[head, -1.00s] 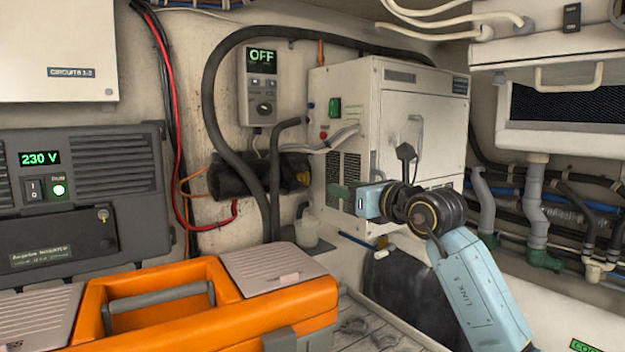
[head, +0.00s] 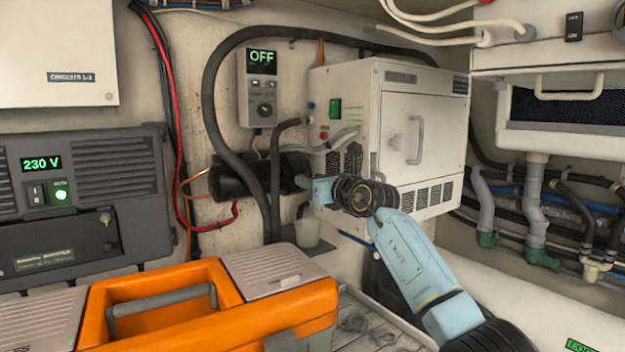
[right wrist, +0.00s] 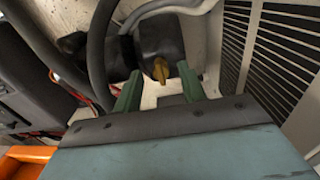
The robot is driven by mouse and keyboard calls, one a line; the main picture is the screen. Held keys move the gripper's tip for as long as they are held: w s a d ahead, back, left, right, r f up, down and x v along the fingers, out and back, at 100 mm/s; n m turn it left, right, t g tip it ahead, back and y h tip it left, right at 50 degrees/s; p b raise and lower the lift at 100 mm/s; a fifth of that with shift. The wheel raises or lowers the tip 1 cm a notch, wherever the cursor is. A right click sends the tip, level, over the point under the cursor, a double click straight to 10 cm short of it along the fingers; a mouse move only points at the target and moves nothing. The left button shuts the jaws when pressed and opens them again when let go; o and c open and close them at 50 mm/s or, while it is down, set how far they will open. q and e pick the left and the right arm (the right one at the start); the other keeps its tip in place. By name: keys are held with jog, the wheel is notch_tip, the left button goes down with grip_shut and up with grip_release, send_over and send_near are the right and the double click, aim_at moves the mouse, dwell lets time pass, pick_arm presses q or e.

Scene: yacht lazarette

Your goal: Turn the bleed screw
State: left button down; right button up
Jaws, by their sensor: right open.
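The bleed screw (right wrist: 161,70) is a small yellow wing-shaped knob on the end of a dark cylinder (right wrist: 160,38) in the right wrist view. My right gripper (right wrist: 160,90) is open, with one green finger on each side of the screw's line. The screw shows between and a little beyond the fingertips, and I see no grip on it. In the head view my right gripper (head: 302,181) is at the right end of the dark cylinder (head: 245,175), where the screw is hidden. My left gripper is not in view.
A white cabinet (head: 425,110) with vents stands close right of my right gripper. Dark hoses (head: 275,190) run near the cylinder. A white cup (head: 306,232) sits below. An orange toolbox (head: 215,300) fills the front left.

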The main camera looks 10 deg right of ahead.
jog(key=shift+w+a, duration=0.1)
jog(key=shift+w, duration=0.15)
grip_shut()
